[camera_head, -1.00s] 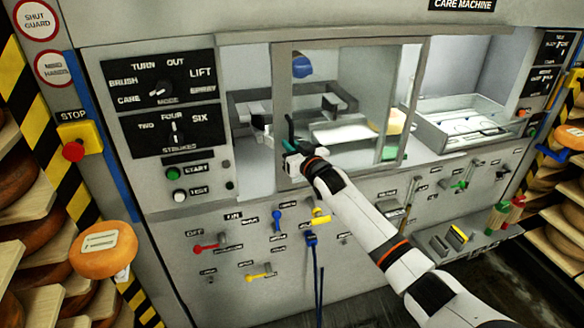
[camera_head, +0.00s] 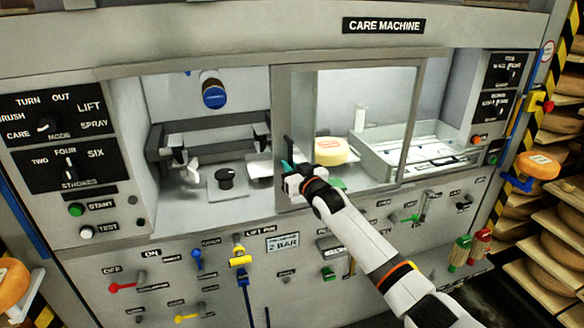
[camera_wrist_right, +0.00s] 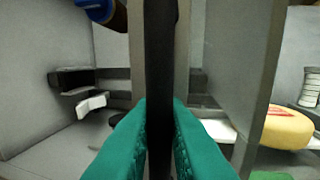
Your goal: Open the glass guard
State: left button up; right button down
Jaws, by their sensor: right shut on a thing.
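The glass guard (camera_head: 345,75) is a framed clear panel on the front of the care machine. It stands over the right part of the opening, and the left part is uncovered. Its upright black handle (camera_wrist_right: 161,60) is on the guard's left frame post. My right gripper (camera_head: 288,168) is shut on this handle; in the right wrist view its green fingers (camera_wrist_right: 163,140) lie on both sides of it. The fingertips are partly hidden in the head view. My left gripper is not in view.
Inside, a blue-capped cylinder (camera_head: 213,92) hangs above a black knob (camera_head: 226,176). A yellow cheese wheel (camera_head: 331,151) and a tray (camera_head: 385,165) show behind the glass. Controls cover the panel below. Cheese shelves (camera_head: 555,215) stand at the right.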

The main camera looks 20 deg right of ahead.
jog(key=shift+d, duration=0.2)
jog(key=c, duration=1.5)
grip_release()
jog(key=shift+a, duration=0.1)
jog(key=shift+b+v, duration=1.15)
jog(key=shift+v, duration=4.9)
